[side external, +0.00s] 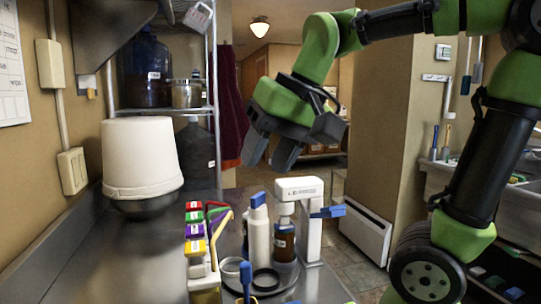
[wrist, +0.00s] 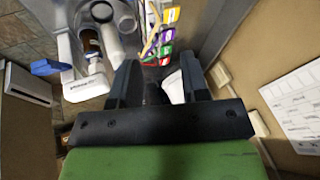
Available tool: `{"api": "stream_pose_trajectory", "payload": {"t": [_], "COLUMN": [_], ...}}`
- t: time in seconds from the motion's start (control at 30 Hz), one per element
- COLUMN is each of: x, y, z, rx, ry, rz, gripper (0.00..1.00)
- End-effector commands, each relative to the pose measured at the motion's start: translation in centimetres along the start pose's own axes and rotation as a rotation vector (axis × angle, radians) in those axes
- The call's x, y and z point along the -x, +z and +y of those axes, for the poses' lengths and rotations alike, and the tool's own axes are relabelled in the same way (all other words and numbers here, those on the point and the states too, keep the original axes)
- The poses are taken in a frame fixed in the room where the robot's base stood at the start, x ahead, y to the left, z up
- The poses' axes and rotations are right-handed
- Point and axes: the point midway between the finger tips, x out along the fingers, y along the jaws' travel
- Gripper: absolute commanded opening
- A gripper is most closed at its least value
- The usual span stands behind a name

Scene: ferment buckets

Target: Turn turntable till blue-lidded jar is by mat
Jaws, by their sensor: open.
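My gripper (side external: 267,160) hangs open and empty in the air, above and behind the cluster of bottles. Its two dark fingers (wrist: 158,72) are apart in the wrist view. A round grey tray that looks like the turntable (side external: 290,272) sits on the steel counter, partly hidden. A white bottle with a blue cap (side external: 258,232) and a brown jar (side external: 284,243) stand at it. The brown jar also shows in the wrist view (wrist: 91,42); I cannot tell its lid colour. I cannot make out a blue-lidded jar or a mat for certain.
A white device with a blue lever (side external: 300,188) stands over the brown jar. Colour-tagged containers (side external: 194,230) stand left of the bottles. A white bucket (side external: 142,160) sits upside down at the left. The steel counter (side external: 120,260) is clear at front left.

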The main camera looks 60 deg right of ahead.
Motion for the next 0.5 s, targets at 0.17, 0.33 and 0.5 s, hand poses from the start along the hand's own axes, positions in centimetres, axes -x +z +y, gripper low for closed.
{"api": "stream_pose_trajectory", "payload": {"t": [0.17,0.33,0.5], "x": [0.01,0.01,0.01], "y": [0.67,0.67,0.65], "z": [0.06,0.06,0.06], "rx": [0.020,0.021,0.020], "ry": [-0.013,-0.013,-0.012], "rz": [0.006,0.007,0.007], "gripper": [0.41,0.41,0.41]}}
